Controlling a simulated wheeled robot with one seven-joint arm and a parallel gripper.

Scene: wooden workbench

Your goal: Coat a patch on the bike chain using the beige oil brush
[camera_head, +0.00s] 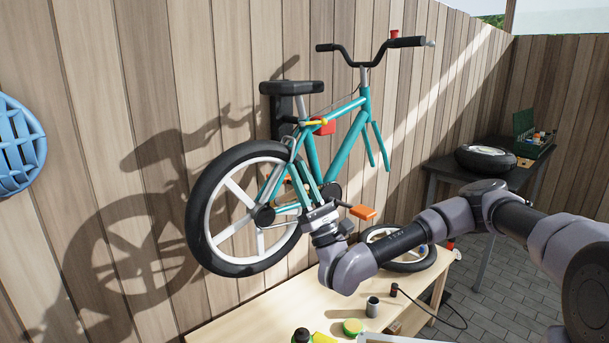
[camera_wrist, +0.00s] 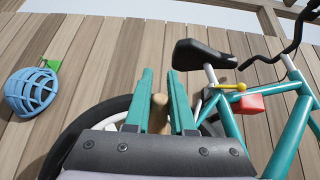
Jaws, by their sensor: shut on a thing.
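A teal bike (camera_head: 350,134) hangs on the wooden fence, and its frame also shows in the wrist view (camera_wrist: 287,140). My gripper (camera_head: 312,192) is at the bike's lower frame, between the rear hub and the crank. In the wrist view its teal fingers (camera_wrist: 161,80) are closed around a beige handle (camera_wrist: 158,112), which appears to be the oil brush. The brush's bristles are hidden. The chain cannot be made out clearly, as my gripper and the frame cover that area. Contact between brush and chain cannot be seen.
The rear wheel (camera_head: 199,225) is left of my gripper, and an orange pedal (camera_head: 362,212) is right of it. Below, a wooden bench (camera_head: 255,316) holds a loose wheel (camera_head: 425,262), a grey cup (camera_head: 372,307) and small items. A dark table (camera_head: 455,172) stands at right.

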